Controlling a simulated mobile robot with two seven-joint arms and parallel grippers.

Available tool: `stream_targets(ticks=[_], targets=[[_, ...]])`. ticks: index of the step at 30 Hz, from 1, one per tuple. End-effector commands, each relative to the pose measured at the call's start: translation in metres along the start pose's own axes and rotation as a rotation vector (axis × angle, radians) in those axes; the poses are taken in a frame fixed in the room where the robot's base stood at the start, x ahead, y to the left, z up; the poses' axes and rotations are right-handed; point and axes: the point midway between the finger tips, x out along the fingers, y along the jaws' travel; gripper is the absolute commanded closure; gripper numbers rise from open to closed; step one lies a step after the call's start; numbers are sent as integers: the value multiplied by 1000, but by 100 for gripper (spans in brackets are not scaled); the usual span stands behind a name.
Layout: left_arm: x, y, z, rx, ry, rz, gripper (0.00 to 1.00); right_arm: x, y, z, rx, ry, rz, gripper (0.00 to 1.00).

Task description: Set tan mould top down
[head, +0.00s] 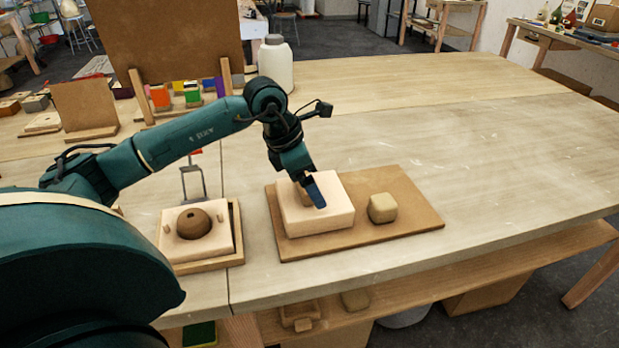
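The tan mould top, a pale square block (325,217), appears to lie flat on the brown board (415,217) in the middle of the table. My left gripper (310,192) points down at the upper face of this block. One blue finger shows in front of a small brownish part on the block; the other finger is hidden, so its grip is unclear. The other mould half (215,247), pale with a brown dome (193,223), sits in a wooden tray (237,235) to the left. My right gripper is out of view.
A small tan lump (382,208) sits on the board, right of the block. A metal clamp with a red part (193,180) stands behind the tray. A white jar (275,64) and an upright brown panel (165,35) stand at the back. The table's right side is clear.

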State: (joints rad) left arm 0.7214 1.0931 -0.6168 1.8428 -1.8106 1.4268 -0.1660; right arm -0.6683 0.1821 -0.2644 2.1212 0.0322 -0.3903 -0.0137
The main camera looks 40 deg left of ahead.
Motion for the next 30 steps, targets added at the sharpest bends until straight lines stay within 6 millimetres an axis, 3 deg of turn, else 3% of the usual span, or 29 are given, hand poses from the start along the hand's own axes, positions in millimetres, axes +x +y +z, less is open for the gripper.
stream_targets(ticks=[7,21,30], targets=[[-11,1,1,0,-2,3,10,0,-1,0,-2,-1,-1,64],[-103,0,1,0,-2,3,10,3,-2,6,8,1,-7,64],[-123,0,1,0,0,0,10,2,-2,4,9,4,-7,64]])
